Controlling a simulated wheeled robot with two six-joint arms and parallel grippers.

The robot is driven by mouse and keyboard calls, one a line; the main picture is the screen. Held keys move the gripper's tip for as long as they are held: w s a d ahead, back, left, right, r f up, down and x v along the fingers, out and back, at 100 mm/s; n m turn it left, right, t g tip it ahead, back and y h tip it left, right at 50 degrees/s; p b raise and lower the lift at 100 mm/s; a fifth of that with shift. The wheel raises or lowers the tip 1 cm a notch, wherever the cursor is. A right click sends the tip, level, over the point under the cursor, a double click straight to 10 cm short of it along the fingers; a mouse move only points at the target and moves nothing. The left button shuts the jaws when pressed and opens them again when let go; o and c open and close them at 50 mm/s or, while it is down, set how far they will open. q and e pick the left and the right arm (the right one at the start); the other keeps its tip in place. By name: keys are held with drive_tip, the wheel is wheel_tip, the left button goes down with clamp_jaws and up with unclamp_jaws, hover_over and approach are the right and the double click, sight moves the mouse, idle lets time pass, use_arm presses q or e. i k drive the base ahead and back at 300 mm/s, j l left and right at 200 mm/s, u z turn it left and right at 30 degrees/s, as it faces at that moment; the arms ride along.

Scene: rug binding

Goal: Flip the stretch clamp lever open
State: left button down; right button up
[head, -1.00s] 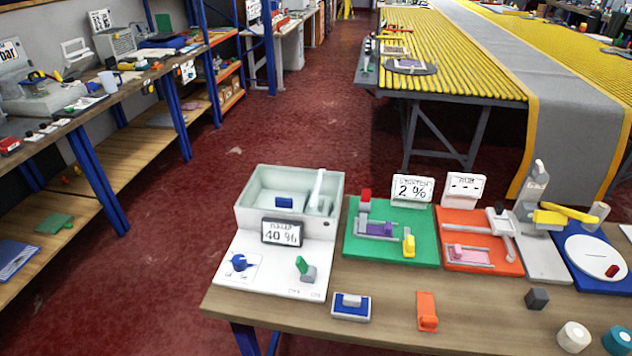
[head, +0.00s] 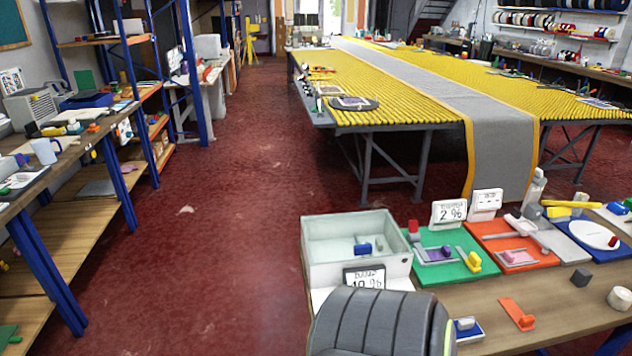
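The green board (head: 447,275) with the "2 %" sign (head: 448,212) lies on the workbench at the right. The small lettering above "2 %" is blurred, but it looks like the stretch station. On the board are a grey post with a red top (head: 414,229), a purple block (head: 439,254) in a grey frame, and a yellow lever-like piece (head: 472,261). I cannot tell which of these is the clamp lever, or whether it is open. Neither of my grippers is in view.
A white bin (head: 330,268) stands left of the green board, an orange board (head: 492,229) right of it. A dark grey ribbed shape (head: 372,325) hides the bench's near left part. A shelved bench (head: 75,228) runs along the left.

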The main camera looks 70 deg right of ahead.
sight(413, 224)
drive_tip(key=i+j+z, duration=0.2)
drive_tip(key=i, duration=0.25)
drive_tip(key=i+j+z, duration=0.2)
drive_tip(key=i, duration=0.25)
drive_tip(key=i+l+z, duration=0.1)
drive_tip(key=z, duration=0.35)
drive_tip(key=i+z, duration=0.55)
drive_tip(key=z, duration=0.35)
drive_tip(key=i+j+z, duration=0.2)
drive_tip(key=z, duration=0.25)
drive_tip(key=i+z, duration=0.2)
drive_tip(key=z, duration=0.25)
drive_tip(key=i+z, duration=0.2)
drive_tip(key=z, duration=0.25)
drive_tip(key=i+j+z, duration=0.15)
drive_tip(key=z, duration=0.35)
drive_tip(key=i+j+z, duration=0.15)
drive_tip(key=z, duration=0.3)
drive_tip(key=i+j+z, duration=0.25)
drive_tip(key=z, duration=0.25)
drive_tip(key=i+j+z, duration=0.25)
drive_tip(key=z, duration=0.25)
drive_tip(key=i+j+z, duration=0.1)
drive_tip(key=j+z, duration=0.4)
